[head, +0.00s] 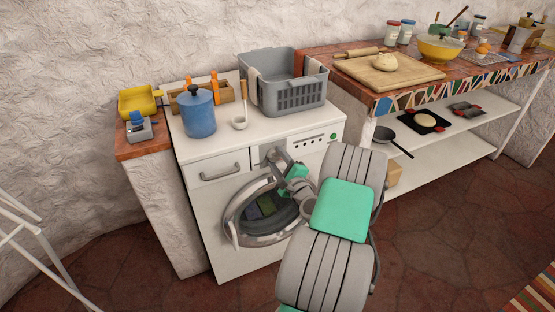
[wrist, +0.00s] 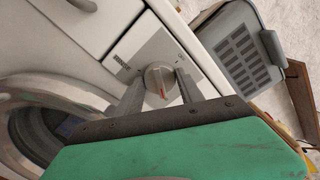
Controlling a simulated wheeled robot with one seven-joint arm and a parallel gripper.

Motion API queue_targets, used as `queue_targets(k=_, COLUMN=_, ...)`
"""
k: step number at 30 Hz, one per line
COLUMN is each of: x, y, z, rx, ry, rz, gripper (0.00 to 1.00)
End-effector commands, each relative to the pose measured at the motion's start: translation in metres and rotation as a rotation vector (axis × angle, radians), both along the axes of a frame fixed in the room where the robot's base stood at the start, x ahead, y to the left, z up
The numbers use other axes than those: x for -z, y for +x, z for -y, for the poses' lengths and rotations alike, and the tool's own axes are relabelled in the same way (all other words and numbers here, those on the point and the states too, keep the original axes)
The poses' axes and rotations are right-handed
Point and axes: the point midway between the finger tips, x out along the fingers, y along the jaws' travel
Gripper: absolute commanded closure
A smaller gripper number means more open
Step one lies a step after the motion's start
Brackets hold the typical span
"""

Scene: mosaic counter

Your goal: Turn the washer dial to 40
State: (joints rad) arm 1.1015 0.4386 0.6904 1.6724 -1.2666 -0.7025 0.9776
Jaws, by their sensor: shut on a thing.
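My gripper (wrist: 160,82) is shut on the dial, one finger on each side.
A drawer with a handle (head: 220,172) is left of the panel; buttons (head: 315,141) are to its right. On top stand a blue canister (head: 197,114), a ladle (head: 239,122) and a grey basket (head: 300,97). A mosaic-edged counter with a dough board (head: 388,75) is at right.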

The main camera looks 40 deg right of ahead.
Motion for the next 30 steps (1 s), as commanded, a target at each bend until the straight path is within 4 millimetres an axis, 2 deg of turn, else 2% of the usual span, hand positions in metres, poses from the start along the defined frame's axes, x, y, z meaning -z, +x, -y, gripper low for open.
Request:
queue_targets(k=7, x=0.0, y=0.0, z=0.0, rx=0.001, ry=-0.001, rz=-0.001, gripper=0.96)
queue_targets(k=8, x=0.0, y=0.0, z=0.0, rx=0.001, ry=-0.001, rz=-0.001, gripper=0.55)
queue_targets(k=15, x=0.0, y=0.0, z=0.0, rx=0.0, ry=-0.002, rz=-0.001, gripper=0.35)
queue_targets(k=24, x=0.0, y=-0.003, z=0.0, rx=0.001, ry=-0.002, rz=-0.001, gripper=0.34)
queue_targets(k=26, x=0.0, y=-0.008, z=-0.002, rx=0.002, ry=-0.001, rz=-0.001, gripper=0.34)
queue_targets(k=30, x=0.001, y=-0.035, z=-0.008, rx=0.005, ry=0.001, rz=-0.001, gripper=0.34)
